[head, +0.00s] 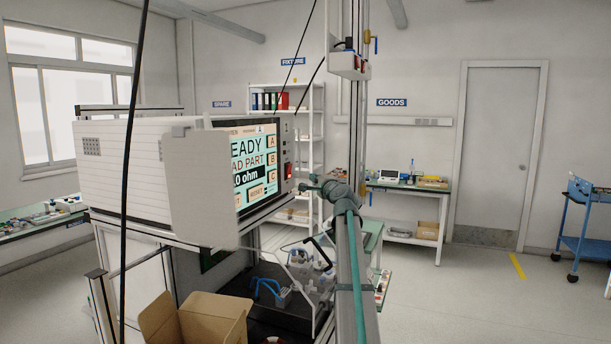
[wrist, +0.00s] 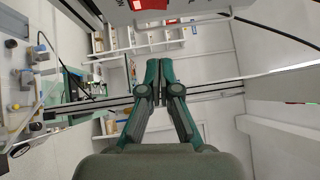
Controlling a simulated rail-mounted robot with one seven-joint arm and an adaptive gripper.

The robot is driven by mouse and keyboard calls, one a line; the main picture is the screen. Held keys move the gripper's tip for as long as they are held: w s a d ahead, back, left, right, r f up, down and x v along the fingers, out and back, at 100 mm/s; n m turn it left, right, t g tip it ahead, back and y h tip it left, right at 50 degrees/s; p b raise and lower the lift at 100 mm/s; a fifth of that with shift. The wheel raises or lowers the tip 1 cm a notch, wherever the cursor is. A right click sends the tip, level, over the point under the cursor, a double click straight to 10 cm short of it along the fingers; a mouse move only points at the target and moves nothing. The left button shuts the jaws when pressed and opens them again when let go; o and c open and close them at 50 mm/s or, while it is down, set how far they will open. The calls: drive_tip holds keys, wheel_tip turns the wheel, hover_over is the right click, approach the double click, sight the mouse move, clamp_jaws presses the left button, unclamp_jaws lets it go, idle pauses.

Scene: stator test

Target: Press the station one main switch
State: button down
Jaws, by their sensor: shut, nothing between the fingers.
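The station one tester is a white box (head: 130,165) with a lit screen (head: 254,165) showing "READY". In the wrist view a red part (wrist: 150,4) on a pale panel shows at the top edge, cut off by the frame. My gripper (head: 303,187) is just right of and slightly below the switch, its fingers pointing left. In the wrist view its green fingers (wrist: 166,66) are together and empty, below the red part. Contact with the switch cannot be seen.
A black bench with grey fixtures (head: 312,278) and a blue-handled tool (head: 270,289) lies below the tester. An open cardboard box (head: 212,318) stands in front. A thin post with a small box (head: 349,66) rises behind my arm. Open floor lies to the right.

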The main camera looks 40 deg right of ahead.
drive_tip(key=p, duration=0.2)
approach(290, 171)
drive_tip(key=w+d+r, duration=0.2)
drive_tip(key=w+d, duration=0.1)
drive_tip(key=d, duration=0.2)
drive_tip(key=shift+w+a+p, duration=0.25)
drive_tip(key=shift+w+p, duration=0.1)
drive_tip(key=shift+w, duration=0.25)
drive_tip(key=shift+w+a+p, duration=0.25)
drive_tip(key=shift+w+p, duration=0.05)
drive_tip(key=shift+w, duration=0.25)
drive_tip(key=shift+w+a+p, duration=0.3)
drive_tip(key=shift+w+p, duration=0.05)
drive_tip(key=shift+w, duration=0.25)
